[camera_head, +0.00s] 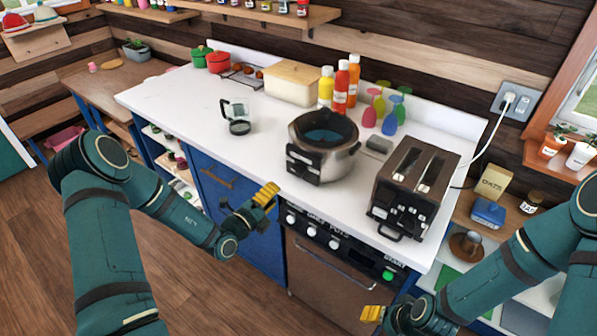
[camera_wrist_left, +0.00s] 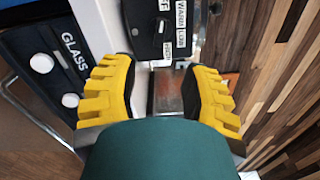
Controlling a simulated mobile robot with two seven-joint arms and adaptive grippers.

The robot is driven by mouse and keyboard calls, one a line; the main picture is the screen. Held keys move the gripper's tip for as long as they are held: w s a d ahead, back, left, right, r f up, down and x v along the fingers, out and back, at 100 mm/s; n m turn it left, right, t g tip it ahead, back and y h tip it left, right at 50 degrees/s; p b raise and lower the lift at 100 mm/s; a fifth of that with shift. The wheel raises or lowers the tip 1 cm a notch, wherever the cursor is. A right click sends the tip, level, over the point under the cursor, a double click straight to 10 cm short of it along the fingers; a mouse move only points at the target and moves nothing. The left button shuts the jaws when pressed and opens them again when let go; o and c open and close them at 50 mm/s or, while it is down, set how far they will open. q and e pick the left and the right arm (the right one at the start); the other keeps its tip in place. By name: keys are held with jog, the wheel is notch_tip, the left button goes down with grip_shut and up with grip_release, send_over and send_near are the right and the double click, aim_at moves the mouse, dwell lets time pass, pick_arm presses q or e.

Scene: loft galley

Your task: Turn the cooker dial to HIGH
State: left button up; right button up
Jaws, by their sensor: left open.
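The cooker (camera_head: 343,163) is a round steel pot with a dark inside, standing on the white counter. Its black control panel (camera_head: 303,168) faces the front; the dial is too small to make out there. In the left wrist view the panel (camera_wrist_left: 176,45) is at the top, with white labels including WARM and LOW; other lettering is partly cut off. My left gripper (camera_head: 266,194) is in front of the counter, left of and below the panel. In the wrist view its yellow fingers (camera_wrist_left: 160,95) are apart, short of the panel. My right gripper (camera_head: 371,313) is low at the front right; its opening is unclear.
Below the counter edge is an appliance with white knobs (camera_head: 312,231). The counter's left front (camera_head: 185,105) is clear.

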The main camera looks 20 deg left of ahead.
aim_at(296, 172)
pick_arm(q)
jog(key=x, duration=1.2)
jog(key=shift+d, duration=0.1)
jog(key=shift+o, duration=0.3)
grip_shut()
